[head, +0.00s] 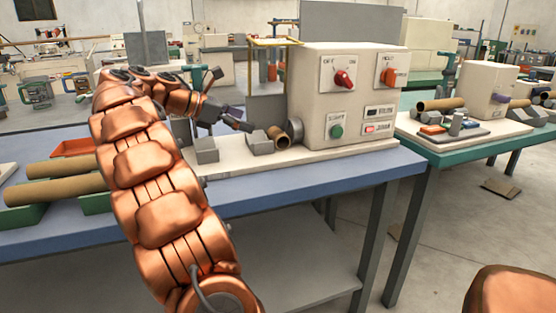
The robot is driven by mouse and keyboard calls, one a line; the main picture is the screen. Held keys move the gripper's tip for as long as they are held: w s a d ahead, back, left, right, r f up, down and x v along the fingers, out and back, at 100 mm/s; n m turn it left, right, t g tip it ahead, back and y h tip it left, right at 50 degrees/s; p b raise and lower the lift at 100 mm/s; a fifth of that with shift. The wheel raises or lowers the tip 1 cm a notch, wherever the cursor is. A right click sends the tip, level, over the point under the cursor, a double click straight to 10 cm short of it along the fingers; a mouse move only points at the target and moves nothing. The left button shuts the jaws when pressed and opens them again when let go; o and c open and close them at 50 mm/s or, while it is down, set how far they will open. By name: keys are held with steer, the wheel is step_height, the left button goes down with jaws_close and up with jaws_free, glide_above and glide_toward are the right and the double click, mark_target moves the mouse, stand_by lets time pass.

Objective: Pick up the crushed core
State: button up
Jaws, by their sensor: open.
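A short brown cardboard core (279,138) lies at the left end of the winder, beside its round grey metal end (295,130). Its open end faces the camera; it is too small to tell how badly it is crushed. My gripper (242,120) is open and empty, to the left of the core and a little above it, apart from it. The winder (347,95) is a cream box with red and orange knobs and a green button, on a pale base on the blue table.
Long cardboard tubes (55,190) lie in green holders on the table's left, by an orange tray (73,147). Grey blocks (206,150) stand on the winder base below my gripper. A thin yellow frame (275,42) rises behind the core. The blue table's front strip (300,185) is clear.

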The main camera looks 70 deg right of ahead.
mark_target(277, 132)
steer(key=shift+s+d+f+g+b, duration=0.2)
steer(key=shift+s+d+f+b, duration=0.15)
steer(key=shift+d, duration=0.25)
steer(key=shift+s+d+f+g+b, duration=0.2)
steer(key=shift+d+f+b, duration=0.2)
steer(key=shift+d, duration=0.15)
steer(key=shift+b+x, duration=0.6)
steer(key=shift+x, duration=0.6)
steer(key=b+x, duration=0.1)
steer(key=x, duration=0.1)
steer(key=b+x, duration=0.2)
steer(key=shift+s+a+f, duration=0.1)
steer(key=shift+s+f, duration=0.1)
steer(key=shift+f, duration=0.15)
steer(key=shift+s, duration=0.25)
steer(key=shift+c, duration=0.2)
steer(key=c, duration=0.8)
